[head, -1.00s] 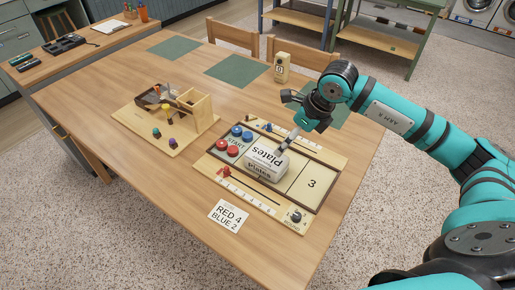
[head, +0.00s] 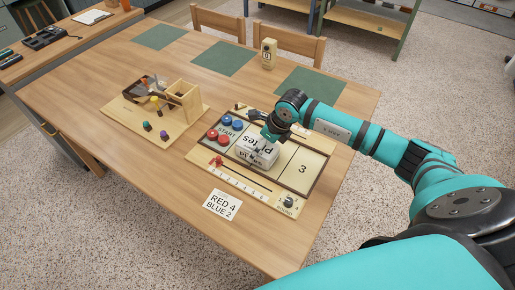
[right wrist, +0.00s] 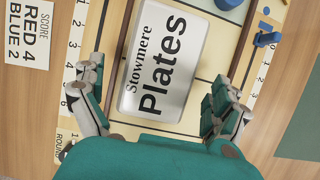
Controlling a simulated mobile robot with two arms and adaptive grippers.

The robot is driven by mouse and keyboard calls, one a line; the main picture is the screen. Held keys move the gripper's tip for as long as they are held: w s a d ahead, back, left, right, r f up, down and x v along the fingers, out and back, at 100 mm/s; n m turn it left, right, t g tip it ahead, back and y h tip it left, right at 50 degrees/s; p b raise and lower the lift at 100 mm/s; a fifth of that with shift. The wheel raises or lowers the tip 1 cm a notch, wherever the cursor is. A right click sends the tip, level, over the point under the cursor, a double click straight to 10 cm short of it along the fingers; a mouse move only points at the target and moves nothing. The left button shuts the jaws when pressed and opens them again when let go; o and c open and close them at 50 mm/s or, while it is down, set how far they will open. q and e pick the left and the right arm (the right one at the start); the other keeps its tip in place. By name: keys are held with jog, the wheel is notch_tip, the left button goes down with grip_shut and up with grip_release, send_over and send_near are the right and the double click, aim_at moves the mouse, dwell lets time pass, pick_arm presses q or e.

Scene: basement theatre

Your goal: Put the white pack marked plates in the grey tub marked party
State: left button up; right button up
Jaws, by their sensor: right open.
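The white pack marked plates (head: 257,156) lies on the board game (head: 309,169) on the wooden table. In the right wrist view the pack (right wrist: 163,60) reads "Stowmere Plates". My right gripper (head: 265,139) is over the pack, pointing down. In the right wrist view my right gripper (right wrist: 153,80) is open, with one finger on each side of the pack and a gap on both sides. I cannot tell how far above the board the fingertips are. The grey tub marked party is in neither view. My left gripper is out of view.
Red pieces (head: 217,136) and blue pieces (head: 232,122) stand close beside the pack. A score card (head: 222,204) lies in front of the board. A wooden stand with small pegs (head: 150,112) is to the left. A small box (head: 269,53) and green mats (head: 224,58) are behind.

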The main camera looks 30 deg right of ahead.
jog(key=x, duration=0.3)
jog(key=shift+w+a+f+p, duration=0.15)
jog(key=shift+w+f+p, duration=0.1)
jog(key=shift+f+p, duration=0.05)
jog(key=shift+f, duration=0.15)
jog(key=c, duration=1.2)
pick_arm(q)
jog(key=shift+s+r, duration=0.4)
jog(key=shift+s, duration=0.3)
pick_arm(e)
jog(key=shift+c, duration=0.6)
